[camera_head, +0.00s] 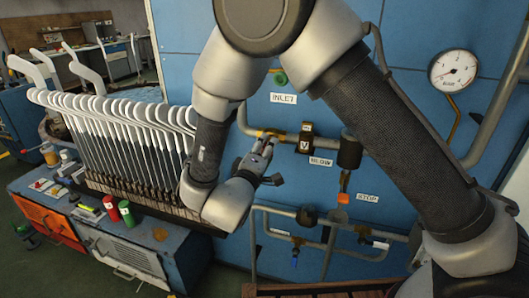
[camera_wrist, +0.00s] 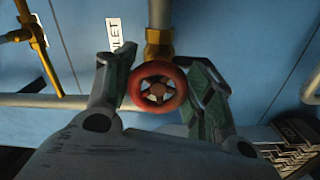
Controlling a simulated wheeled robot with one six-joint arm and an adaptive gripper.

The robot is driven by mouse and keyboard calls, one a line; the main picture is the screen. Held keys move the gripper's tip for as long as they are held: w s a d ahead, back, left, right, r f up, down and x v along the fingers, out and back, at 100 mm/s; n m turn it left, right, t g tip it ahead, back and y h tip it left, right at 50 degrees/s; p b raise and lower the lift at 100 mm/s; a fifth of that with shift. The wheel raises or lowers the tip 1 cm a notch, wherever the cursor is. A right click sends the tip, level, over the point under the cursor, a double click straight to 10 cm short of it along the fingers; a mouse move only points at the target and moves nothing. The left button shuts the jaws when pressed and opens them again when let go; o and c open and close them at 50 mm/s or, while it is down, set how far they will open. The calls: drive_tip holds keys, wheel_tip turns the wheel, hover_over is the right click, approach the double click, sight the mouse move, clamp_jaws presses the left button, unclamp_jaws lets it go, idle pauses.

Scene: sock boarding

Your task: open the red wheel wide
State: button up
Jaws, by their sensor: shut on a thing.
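The red wheel (camera_wrist: 158,87) is a small spoked handwheel on a brass valve (camera_wrist: 159,45) in the wrist view. My gripper (camera_wrist: 163,88) has one finger on each side of the wheel's rim and is shut on it. In the head view my gripper (camera_head: 266,150) is at the pipe under the INLET label (camera_head: 283,98). The wheel itself is hidden there behind my gripper and arm.
Pipes run across the blue panel (camera_head: 400,100), with a pressure gauge (camera_head: 453,69) at the upper right. A black block marked V (camera_head: 305,145) sits on the pipe to the right of my gripper. A rack of white sock boards (camera_head: 115,118) stands close on the left.

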drive_tip(key=n, duration=0.5)
drive_tip(key=shift+n, duration=0.4)
idle(0.3)
drive_tip(key=o, duration=1)
drive_tip(key=shift+r, duration=0.1)
drive_tip(key=shift+o, duration=0.2)
drive_tip(key=v, duration=1.2)
drive_tip(key=shift+r, duration=0.1)
